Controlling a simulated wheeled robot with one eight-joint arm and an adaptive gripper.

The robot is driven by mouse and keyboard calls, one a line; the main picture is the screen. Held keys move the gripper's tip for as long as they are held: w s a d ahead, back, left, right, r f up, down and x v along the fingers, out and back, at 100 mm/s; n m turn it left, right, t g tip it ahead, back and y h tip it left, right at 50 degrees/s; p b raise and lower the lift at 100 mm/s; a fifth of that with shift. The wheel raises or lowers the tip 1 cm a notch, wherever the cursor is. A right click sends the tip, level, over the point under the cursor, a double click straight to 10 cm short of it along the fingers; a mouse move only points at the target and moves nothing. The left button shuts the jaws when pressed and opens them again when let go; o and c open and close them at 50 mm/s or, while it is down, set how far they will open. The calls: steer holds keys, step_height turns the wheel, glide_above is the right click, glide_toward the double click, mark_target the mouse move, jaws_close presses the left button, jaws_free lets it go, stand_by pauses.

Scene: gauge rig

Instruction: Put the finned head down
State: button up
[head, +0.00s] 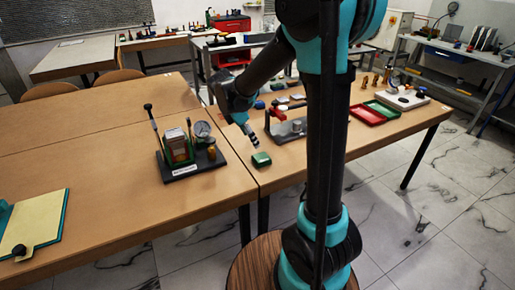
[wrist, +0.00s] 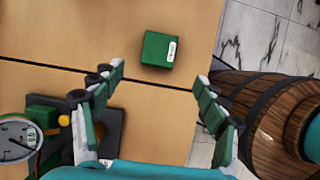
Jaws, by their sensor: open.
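A small green block (head: 261,159) lies on the table near the seam between two tables. In the wrist view it is a green box (wrist: 155,50) with a white label on one side. No fins can be made out on it, so I cannot tell whether it is the finned head. My gripper (head: 248,134) is above the table, close to the block. In the wrist view my gripper (wrist: 159,74) is open, its fingers spread and empty, with the block beyond the fingertips and apart from them. The gauge rig (head: 190,162) stands left of the block, with a brownish ribbed part in a green frame.
The rig's dial gauge (wrist: 18,139) shows at the wrist view's left edge. A red tray (head: 367,115) and a green tray (head: 383,108) lie on the right table. Table surface around the block is clear.

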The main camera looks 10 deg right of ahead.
steer(key=s+d+f+m+t+y, duration=0.1)
steer(key=s+d+f+m, duration=0.1)
steer(key=s+m, duration=0.4)
steer(key=s+d+f+m+t+y, duration=0.1)
steer(key=s+d+f+m, duration=0.1)
steer(key=s+d+m, duration=0.2)
steer(key=s+d+f+m+y, duration=0.2)
steer(key=s+m, duration=0.8)
steer(key=m, duration=0.1)
steer(key=shift+s+d+f+t, duration=0.15)
steer(key=shift+d+f+t, duration=0.25)
